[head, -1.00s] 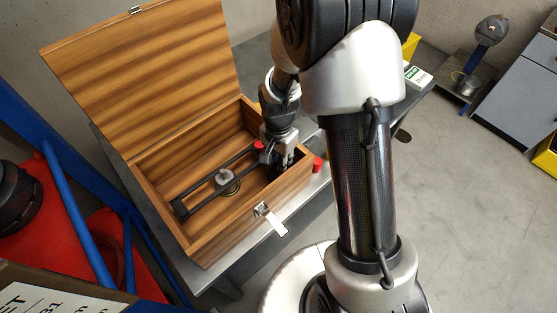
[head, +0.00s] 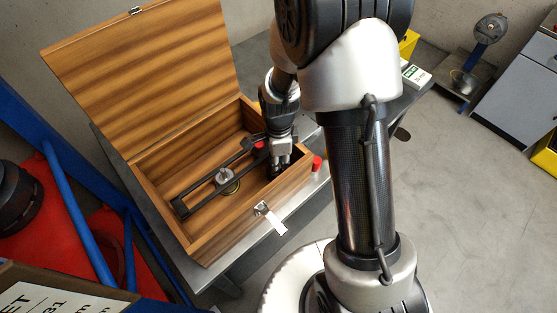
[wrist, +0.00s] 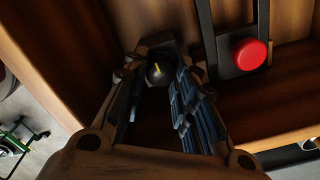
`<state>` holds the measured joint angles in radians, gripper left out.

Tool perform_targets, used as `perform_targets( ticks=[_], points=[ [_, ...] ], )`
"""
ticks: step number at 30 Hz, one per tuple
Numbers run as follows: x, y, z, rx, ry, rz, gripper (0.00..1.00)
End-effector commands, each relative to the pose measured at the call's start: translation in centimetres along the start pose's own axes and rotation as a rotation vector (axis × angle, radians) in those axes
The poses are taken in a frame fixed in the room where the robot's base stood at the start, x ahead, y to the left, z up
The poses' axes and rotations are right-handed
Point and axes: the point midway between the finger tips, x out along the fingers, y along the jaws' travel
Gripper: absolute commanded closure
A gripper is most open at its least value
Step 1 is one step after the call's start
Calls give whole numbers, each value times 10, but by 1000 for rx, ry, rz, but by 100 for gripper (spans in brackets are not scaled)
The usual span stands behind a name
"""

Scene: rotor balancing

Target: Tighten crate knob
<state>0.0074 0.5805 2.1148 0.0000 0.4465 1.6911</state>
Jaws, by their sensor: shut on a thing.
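The wooden crate (head: 222,236) stands open on a grey bench in the head view, with its lid (head: 150,75) tilted back. My gripper (head: 280,172) reaches down into the crate's right end. In the wrist view, my gripper (wrist: 157,76) has its two fingers on either side of a dark round knob (wrist: 158,70) with a yellow mark on top, and is shut on it. In the head view the fingers hide the knob. A black bar frame (head: 200,196) lies in the crate, with a red cap (wrist: 250,54) close beside the fingers in the wrist view.
A round metal part (head: 227,181) sits at the black frame inside the crate. Another red knob (head: 317,163) is outside the crate's right wall. The crate walls stand close around my gripper. A metal latch (head: 270,217) hangs on the front wall.

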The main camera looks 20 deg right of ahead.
Motion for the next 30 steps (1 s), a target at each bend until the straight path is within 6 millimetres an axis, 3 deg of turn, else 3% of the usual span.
perform_targets(
  ticks=[19,20,28,30],
  points=[
    [0,0,0,49,-1,-2,98],
    [0,-1,0,49,-1,-2,72],
    [0,0,0,48,0,-1,54],
    [0,0,0,47,0,-1,54]
  ],
)
